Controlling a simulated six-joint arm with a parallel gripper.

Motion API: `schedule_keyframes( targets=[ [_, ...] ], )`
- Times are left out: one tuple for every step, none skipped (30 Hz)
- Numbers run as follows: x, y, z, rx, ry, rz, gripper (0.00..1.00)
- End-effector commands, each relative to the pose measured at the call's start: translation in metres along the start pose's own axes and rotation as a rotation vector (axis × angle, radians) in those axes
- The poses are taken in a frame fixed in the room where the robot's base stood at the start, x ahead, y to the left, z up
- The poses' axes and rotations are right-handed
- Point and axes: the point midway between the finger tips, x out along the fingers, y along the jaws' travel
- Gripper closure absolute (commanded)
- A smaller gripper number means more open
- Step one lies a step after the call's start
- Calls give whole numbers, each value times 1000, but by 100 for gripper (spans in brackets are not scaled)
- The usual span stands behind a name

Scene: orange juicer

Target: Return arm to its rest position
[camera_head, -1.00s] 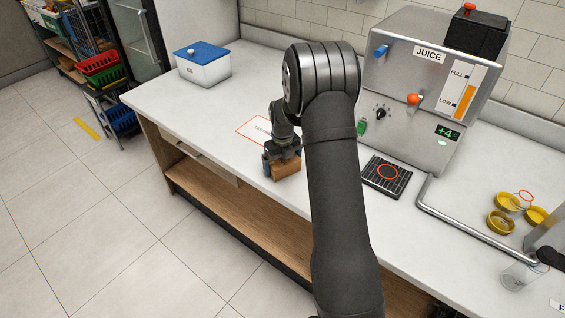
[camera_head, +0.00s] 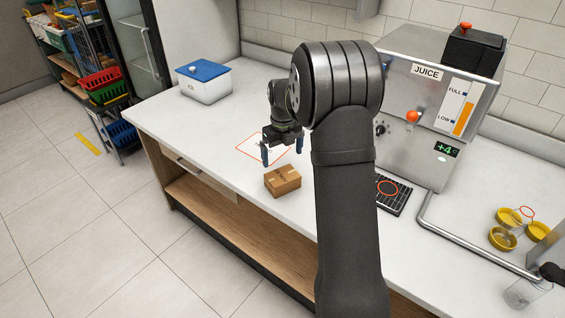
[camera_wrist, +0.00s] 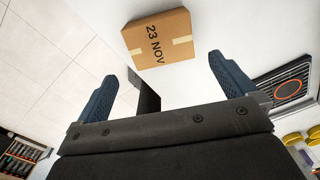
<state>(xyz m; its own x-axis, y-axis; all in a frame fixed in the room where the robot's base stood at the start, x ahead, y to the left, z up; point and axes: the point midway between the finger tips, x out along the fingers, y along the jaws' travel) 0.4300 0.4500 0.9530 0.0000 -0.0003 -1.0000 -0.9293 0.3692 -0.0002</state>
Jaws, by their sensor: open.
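My gripper (camera_head: 283,154) is open and empty above the counter, with its blue fingers pointing down. It is above and a little behind a small cardboard box (camera_head: 282,181) that sits near the counter's front edge, apart from the fingers. In the wrist view the box (camera_wrist: 158,39) reads "23 NOV" and lies beyond and between the two spread fingers (camera_wrist: 162,88). My arm crosses the middle of the head view and hides part of the counter and juicer.
The steel juicer (camera_head: 415,130) stands at the right, with a black drip grate (camera_head: 391,201) in front. A blue-lidded white container (camera_head: 205,86) stands back left. A red-outlined rectangle (camera_head: 246,142) marks the counter.

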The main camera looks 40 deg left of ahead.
Motion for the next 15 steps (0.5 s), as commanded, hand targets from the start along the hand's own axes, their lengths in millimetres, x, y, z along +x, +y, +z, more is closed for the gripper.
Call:
schedule_keyframes(
  targets=[
    [-2, 0, 0, 0, 0, 0, 0],
    [-3, 0, 0, 0, 0, 0, 0],
    [-4, 0, 0, 0, 0, 0, 0],
    [-4, 0, 0, 0, 0, 0, 0],
    [-4, 0, 0, 0, 0, 0, 0],
    [-4, 0, 0, 0, 0, 0, 0],
    [-4, 0, 0, 0, 0, 0, 0],
    [-4, 0, 0, 0, 0, 0, 0],
    [-4, 0, 0, 0, 0, 0, 0],
    [-4, 0, 0, 0, 0, 0, 0],
    [-4, 0, 0, 0, 0, 0, 0],
    [-3, 0, 0, 0, 1, 0, 0],
    [-2, 0, 0, 0, 1, 0, 0],
    [0, 0, 0, 0, 1, 0, 0],
    [2, 0, 0, 0, 2, 1, 0]
  ],
)
